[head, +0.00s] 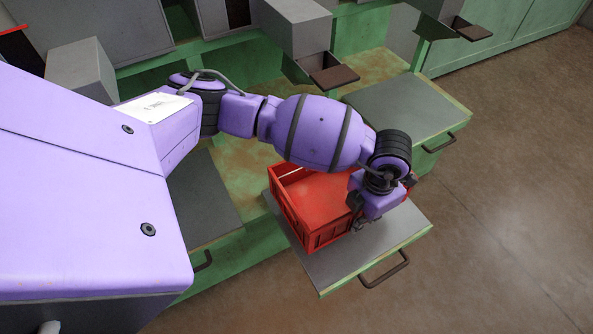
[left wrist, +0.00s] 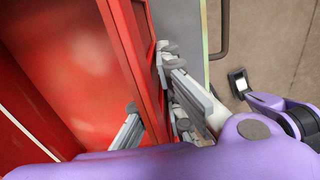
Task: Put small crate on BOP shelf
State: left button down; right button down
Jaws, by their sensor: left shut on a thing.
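The red small crate (head: 284,207) sits on a grey pull-out shelf (head: 330,276) with a green edge and a dark handle. My left gripper (head: 362,216) is at the crate's right side, reaching down over its rim. In the left wrist view its fingers (left wrist: 155,98) are shut on the crate's red wall (left wrist: 125,45), one on each side. My left arm hides part of the crate's far rim. No BOP label is readable in these views. My right gripper cannot be made out.
Another grey shelf (head: 405,105) with a handle lies farther back right and is empty. A third grey shelf (head: 207,200) is partly hidden behind my body. Grey machine boxes (head: 295,28) and green frames stand at the back. Brown floor (head: 510,200) is clear at right.

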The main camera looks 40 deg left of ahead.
pick_arm(q)
jog(key=shift+w+d+f+b, duration=0.2)
jog(key=shift+w+d+f, duration=0.05)
jog(key=shift+w+f, duration=0.35)
jog(key=shift+w+d+f+b, duration=0.15)
jog(key=shift+w+d+f, duration=0.05)
jog(key=shift+w+f, duration=0.4)
jog(key=shift+w+d+f, duration=0.15)
jog(key=shift+w+f, duration=0.1)
jog(key=shift+f, duration=0.1)
jog(key=shift+w+f, duration=0.2)
jog(key=shift+f, duration=0.05)
jog(key=shift+s+f+b, duration=0.1)
jog(key=shift+f+b, duration=0.55)
jog(key=shift+f, duration=0.85)
pick_arm(e)
jog(key=shift+x, duration=1.25)
pick_arm(q)
jog(key=shift+f, duration=0.2)
jog(key=c, duration=1.9)
grip_release()
